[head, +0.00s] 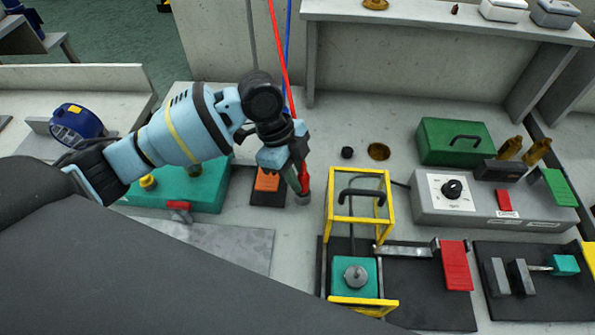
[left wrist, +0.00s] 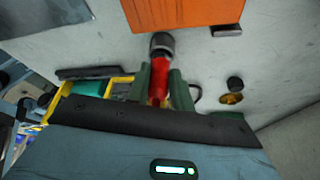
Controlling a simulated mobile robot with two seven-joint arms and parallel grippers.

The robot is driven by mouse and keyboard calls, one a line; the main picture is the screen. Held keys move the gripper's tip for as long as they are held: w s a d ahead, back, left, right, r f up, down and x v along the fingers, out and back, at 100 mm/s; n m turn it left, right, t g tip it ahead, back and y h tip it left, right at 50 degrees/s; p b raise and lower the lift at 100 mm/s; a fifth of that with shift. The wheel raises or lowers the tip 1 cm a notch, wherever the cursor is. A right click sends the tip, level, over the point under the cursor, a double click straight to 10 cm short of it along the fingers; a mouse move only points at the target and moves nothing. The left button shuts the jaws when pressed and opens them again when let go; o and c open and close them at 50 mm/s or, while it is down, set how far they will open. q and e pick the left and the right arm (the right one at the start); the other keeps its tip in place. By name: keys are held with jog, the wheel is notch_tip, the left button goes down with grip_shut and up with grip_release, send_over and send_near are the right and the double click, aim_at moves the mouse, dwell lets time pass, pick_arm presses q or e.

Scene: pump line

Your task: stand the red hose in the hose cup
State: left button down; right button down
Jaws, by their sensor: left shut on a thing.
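The red hose (head: 279,50) runs down from the top of the head view to my left gripper (head: 298,172). My left gripper is shut on its red lower part, which shows between the fingers in the left wrist view (left wrist: 158,82). A small grey cylinder (head: 302,198), which looks like the hose cup, is right at the hose's lower end. It also shows in the left wrist view (left wrist: 161,42). I cannot tell whether the hose end is inside it or just above it. My right gripper is not in view.
A yellow frame (head: 330,204) stands close to the right of the gripper. An orange block (head: 267,180) is just left. A blue hose (head: 288,30) hangs behind the red one. A grey control box (head: 430,208) is further right.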

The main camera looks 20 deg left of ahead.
pick_arm(q)
jog(key=c, duration=1.1)
grip_release()
jog(key=shift+c, duration=0.2)
jog(key=shift+o, duration=0.4)
jog(key=shift+o, duration=1.1)
jog(key=shift+r, duration=0.1)
notch_tip(320, 180, up, 7)
jog(key=p, duration=0.4)
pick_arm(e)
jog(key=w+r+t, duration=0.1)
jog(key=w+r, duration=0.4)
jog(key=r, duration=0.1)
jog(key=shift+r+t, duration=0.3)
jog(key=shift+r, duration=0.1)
